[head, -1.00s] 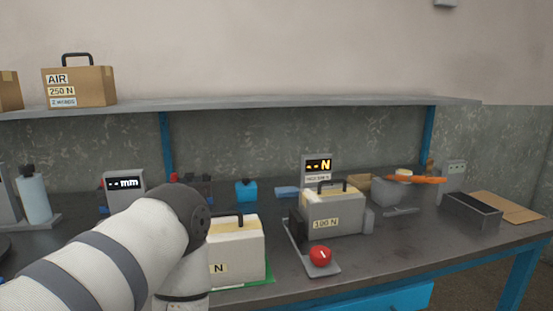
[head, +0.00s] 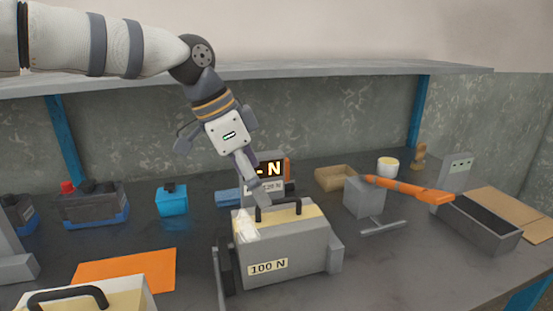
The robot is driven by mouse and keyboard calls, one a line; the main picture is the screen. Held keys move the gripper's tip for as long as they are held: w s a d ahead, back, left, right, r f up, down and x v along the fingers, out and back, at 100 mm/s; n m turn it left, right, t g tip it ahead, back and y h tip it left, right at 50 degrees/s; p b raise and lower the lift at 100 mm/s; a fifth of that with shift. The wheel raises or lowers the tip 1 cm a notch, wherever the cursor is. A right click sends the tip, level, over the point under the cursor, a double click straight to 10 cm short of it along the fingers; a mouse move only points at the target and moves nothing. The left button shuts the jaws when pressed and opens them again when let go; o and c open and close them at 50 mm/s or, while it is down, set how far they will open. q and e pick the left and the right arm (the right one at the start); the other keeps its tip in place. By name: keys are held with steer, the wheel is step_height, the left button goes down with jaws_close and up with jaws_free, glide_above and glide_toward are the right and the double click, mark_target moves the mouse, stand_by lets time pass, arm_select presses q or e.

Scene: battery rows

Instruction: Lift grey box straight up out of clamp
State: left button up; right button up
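The grey box (head: 295,250) has a cream-yellow top, a dark handle and a "100 N" label. It sits upright in the clamp (head: 225,272), whose grey jaws show at its left and right sides. My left gripper (head: 262,203) points down from above, with its fingers at the left end of the handle. The fingers overlap in this view, so I cannot tell their gap or whether they grip the handle. My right gripper is not in view.
A display reading "N" (head: 270,170) stands close behind the box. Another handled box (head: 110,298) is at the lower left, near an orange sheet (head: 125,278). An orange-handled tool (head: 405,188) and a dark tray (head: 485,225) lie right. A shelf (head: 320,68) runs along the wall.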

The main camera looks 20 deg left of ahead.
mark_target(279, 204)
arm_select(q)
steer(key=shift+w+r, duration=0.15)
steer(key=shift+d+f, duration=0.15)
steer(key=shift+f, duration=0.25)
steer(key=x, duration=0.6)
steer(key=s+b+x, duration=0.1)
steer(key=x, duration=0.3)
steer(key=shift+w+d+f, duration=0.1)
steer(key=shift+f, duration=0.05)
steer(key=shift+w+d+f, duration=0.15)
steer(key=shift+f, duration=0.1)
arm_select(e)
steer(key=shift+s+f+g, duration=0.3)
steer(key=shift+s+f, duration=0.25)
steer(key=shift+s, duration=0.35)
arm_select(q)
steer(key=c, duration=1.9)
steer(key=shift+w+r+p, duration=0.1)
steer(key=shift+r+p, duration=0.5)
steer(key=shift+r, duration=2.05)
steer(key=shift+r+p, duration=0.35)
steer(key=shift+r, duration=2.25)
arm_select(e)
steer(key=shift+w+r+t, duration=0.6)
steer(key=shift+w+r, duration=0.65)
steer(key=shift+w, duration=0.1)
